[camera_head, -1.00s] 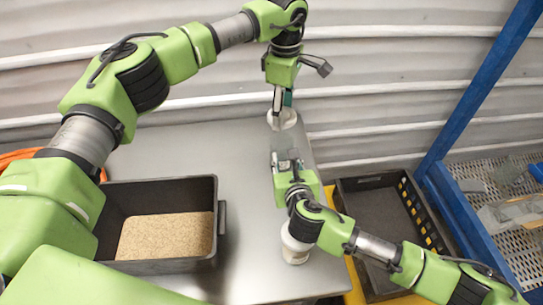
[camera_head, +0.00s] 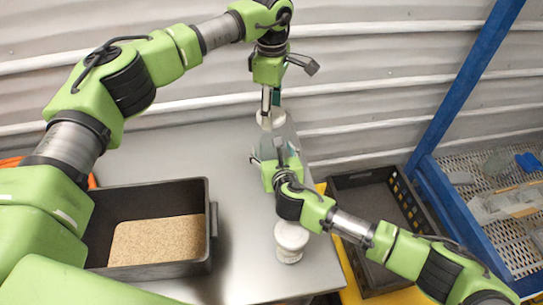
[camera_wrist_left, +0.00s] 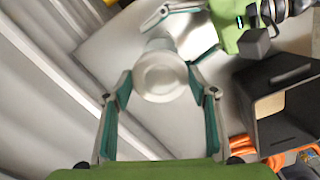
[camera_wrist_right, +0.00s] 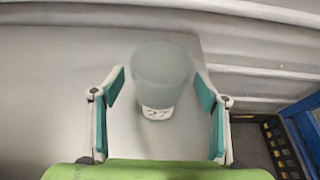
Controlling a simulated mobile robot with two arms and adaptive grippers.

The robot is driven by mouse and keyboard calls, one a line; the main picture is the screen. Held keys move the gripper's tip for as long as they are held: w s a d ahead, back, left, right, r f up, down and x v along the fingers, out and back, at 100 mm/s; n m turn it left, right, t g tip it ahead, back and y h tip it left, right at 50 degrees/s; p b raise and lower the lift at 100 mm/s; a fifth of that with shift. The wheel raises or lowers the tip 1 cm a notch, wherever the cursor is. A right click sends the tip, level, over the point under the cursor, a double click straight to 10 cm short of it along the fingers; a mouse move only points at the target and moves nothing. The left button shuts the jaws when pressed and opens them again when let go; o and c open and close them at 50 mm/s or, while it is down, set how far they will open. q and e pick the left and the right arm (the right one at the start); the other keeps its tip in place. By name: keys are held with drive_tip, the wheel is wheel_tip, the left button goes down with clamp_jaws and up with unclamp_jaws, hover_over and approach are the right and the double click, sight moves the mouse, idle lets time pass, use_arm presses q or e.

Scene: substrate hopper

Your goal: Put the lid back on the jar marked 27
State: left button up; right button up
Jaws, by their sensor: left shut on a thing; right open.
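My left gripper (camera_head: 267,103) is shut on a white round lid (camera_head: 270,121) near the table's far right corner. In the left wrist view the lid (camera_wrist_left: 160,77) sits between both fingertips, its ringed face toward the camera. The jar marked 27 (camera_wrist_right: 162,75) shows in the right wrist view as a greyish cylinder with a white "27" label near its lower end. My right gripper (camera_wrist_right: 160,90) is open, one finger on each side of the jar in that view.
A white jar (camera_head: 291,240) stands nearer on the steel table (camera_head: 245,275). A dark bin (camera_head: 207,230) of tan substrate is at the left. A black crate (camera_head: 345,185) and a blue-framed rack (camera_head: 435,190) stand right of the table. A corrugated wall closes the back.

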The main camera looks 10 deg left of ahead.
drive_tip(key=shift+x, duration=0.8)
drive_tip(key=shift+c, duration=0.4)
drive_tip(key=c, duration=1.6)
use_arm(q)
drive_tip(key=shift+d+f, duration=0.1)
drive_tip(key=shift+f, duration=2.35)
use_arm(e)
drive_tip(key=shift+c, duration=0.2)
use_arm(q)
drive_tip(key=shift+f, duration=0.9)
drive_tip(key=shift+f, duration=0.55)
